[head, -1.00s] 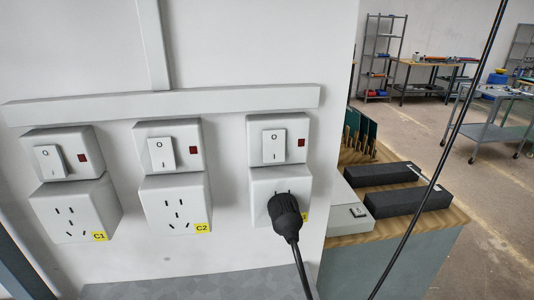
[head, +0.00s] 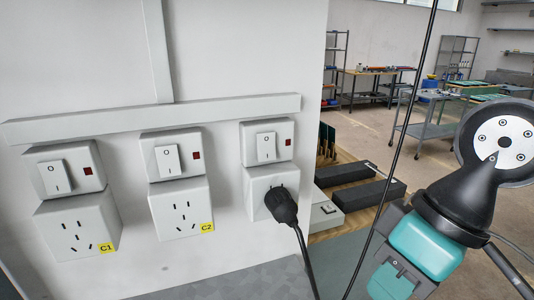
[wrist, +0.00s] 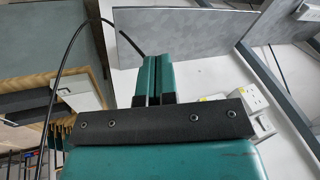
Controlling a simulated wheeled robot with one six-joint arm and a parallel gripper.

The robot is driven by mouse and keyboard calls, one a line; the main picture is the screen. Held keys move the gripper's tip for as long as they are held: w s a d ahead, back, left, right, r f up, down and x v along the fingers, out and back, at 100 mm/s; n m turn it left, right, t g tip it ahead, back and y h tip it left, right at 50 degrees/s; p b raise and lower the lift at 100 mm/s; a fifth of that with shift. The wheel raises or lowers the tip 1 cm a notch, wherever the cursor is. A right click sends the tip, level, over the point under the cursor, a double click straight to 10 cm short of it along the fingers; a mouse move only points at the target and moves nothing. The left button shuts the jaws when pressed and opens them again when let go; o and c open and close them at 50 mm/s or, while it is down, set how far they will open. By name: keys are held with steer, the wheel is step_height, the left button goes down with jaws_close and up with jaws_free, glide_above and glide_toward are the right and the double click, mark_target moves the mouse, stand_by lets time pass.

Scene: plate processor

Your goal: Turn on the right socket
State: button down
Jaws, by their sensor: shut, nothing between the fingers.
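The right socket unit has a white rocker switch (head: 266,147) marked O at its top, with a dark red indicator (head: 288,143) beside it. A black plug (head: 283,207) sits in the right socket (head: 258,184) below, and its cable hangs down. My gripper (wrist: 154,62) shows in the wrist view with its two teal fingers shut together and empty. It is apart from the switches. White socket units (wrist: 254,97) appear in the wrist view to the right, seen upside down. In the head view my arm is at the right, and the fingers cannot be made out.
Sockets C1 (head: 78,228) and C2 (head: 181,207), with switches above, are on the same white wall, left of the right unit. A white trunking strip (head: 150,118) runs above. Black blocks (head: 368,194) lie on a wooden bench to the right. A thin black cable crosses the head view.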

mark_target(267, 147)
steer(key=w+a+r+n+t+p, duration=0.1)
steer(key=w+a+r+n+t, duration=0.1)
steer(key=w+r+n, duration=0.2)
steer(key=w+a+r+n+t+y+p, duration=0.1)
steer(key=w+a+r+n+t, duration=0.1)
steer(key=w+r+n, duration=0.3)
step_height(267, 147, up, 8)
steer(key=a+n, duration=0.1)
steer(key=n, duration=0.3)
steer(key=shift+w+y, duration=0.25)
steer(key=shift+y, duration=0.05)
steer(key=shift+a+f, duration=0.1)
steer(key=shift+f, duration=0.05)
steer(key=p+x, duration=0.2)
steer(key=x, duration=0.7)
steer(key=w, duration=0.1)
steer(key=w+p, duration=0.1)
steer(key=w+a+p, duration=0.1)
steer(key=shift+w+f, duration=0.1)
steer(key=shift+f, duration=0.25)
steer(key=shift+w+a+f+p, duration=0.2)
steer(key=shift+w+p, duration=0.1)
steer(key=shift+w, duration=0.25)
